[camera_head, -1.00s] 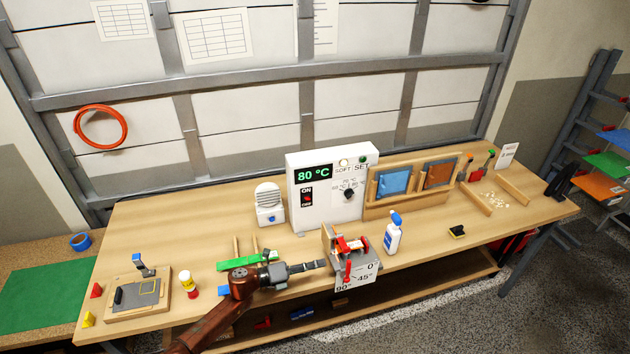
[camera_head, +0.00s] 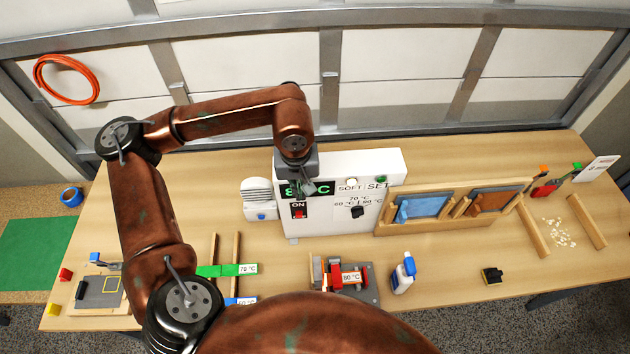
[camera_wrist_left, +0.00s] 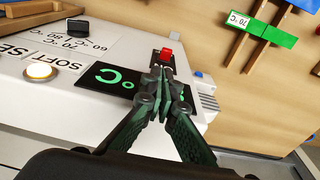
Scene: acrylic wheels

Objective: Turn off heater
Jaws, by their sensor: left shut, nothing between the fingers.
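The heater is a white box (camera_head: 340,215) standing at the back of the bench. Its front has a green digital display (camera_head: 322,188), partly hidden by my gripper, and a red rocker switch (camera_head: 299,211) under an ON label. My left gripper (camera_head: 304,193) is shut and empty, pointing down in front of the display, just above the switch. In the left wrist view the shut fingertips (camera_wrist_left: 161,70) appear close to the red switch (camera_wrist_left: 167,55); I cannot tell whether they touch. A black knob (camera_head: 358,211) and a SOFT button (camera_head: 351,182) sit to the right. My right gripper is not in view.
A small white fan-like unit (camera_head: 259,198) stands left of the heater. A wooden rack with blue and brown panels (camera_head: 449,226) stands at its right. A red clamp fixture (camera_head: 336,276) and a blue-capped bottle (camera_head: 403,275) are in front. Bare bench lies between.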

